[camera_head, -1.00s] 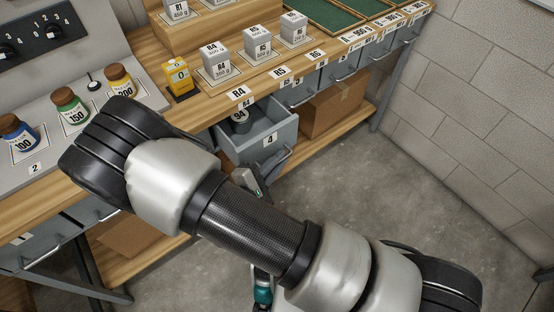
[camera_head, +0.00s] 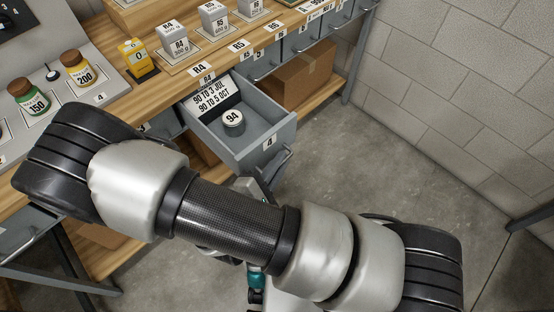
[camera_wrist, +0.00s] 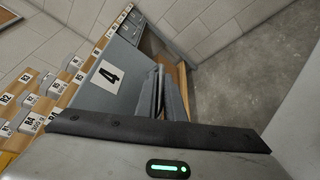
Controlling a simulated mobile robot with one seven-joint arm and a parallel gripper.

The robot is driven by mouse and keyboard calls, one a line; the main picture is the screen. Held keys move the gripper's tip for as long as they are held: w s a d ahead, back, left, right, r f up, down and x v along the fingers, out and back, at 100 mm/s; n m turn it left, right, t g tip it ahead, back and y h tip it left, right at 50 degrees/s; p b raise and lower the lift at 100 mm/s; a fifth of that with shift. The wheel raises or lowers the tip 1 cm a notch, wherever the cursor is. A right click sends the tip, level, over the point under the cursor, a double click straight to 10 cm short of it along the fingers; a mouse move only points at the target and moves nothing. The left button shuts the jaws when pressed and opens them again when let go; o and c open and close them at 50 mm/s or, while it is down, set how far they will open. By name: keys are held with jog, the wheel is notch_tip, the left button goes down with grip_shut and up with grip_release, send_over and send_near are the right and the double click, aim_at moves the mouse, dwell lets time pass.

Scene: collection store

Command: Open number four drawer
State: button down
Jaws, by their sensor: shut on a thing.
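The number four drawer (camera_head: 243,153) is grey, with a white label "4" on its front, and is pulled well out from under the bench in the head view. Inside it lie a round white-topped item marked 94 (camera_head: 233,120) and a printed card (camera_head: 213,97). In the wrist view the drawer's front (camera_wrist: 112,75) with its "4" is close. My gripper (camera_head: 268,178) is at the drawer's handle (camera_head: 277,166) and is shut on it. My arm hides much of the gripper in the head view. The handle also shows in the wrist view (camera_wrist: 158,92).
The wooden bench (camera_head: 118,98) carries weight blocks (camera_head: 172,37), a yellow device (camera_head: 134,56) and jars (camera_head: 77,70). A cardboard box (camera_head: 298,78) sits on the lower shelf right of the drawer. A block wall (camera_head: 460,90) stands right; grey floor (camera_head: 375,160) is clear.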

jog(key=c, duration=2.2)
grip_release()
jog(key=shift+o, duration=0.2)
jog(key=shift+s+a, duration=0.1)
jog(key=shift+s, duration=0.05)
jog(key=p+v, duration=0.1)
jog(key=v, duration=1.6)
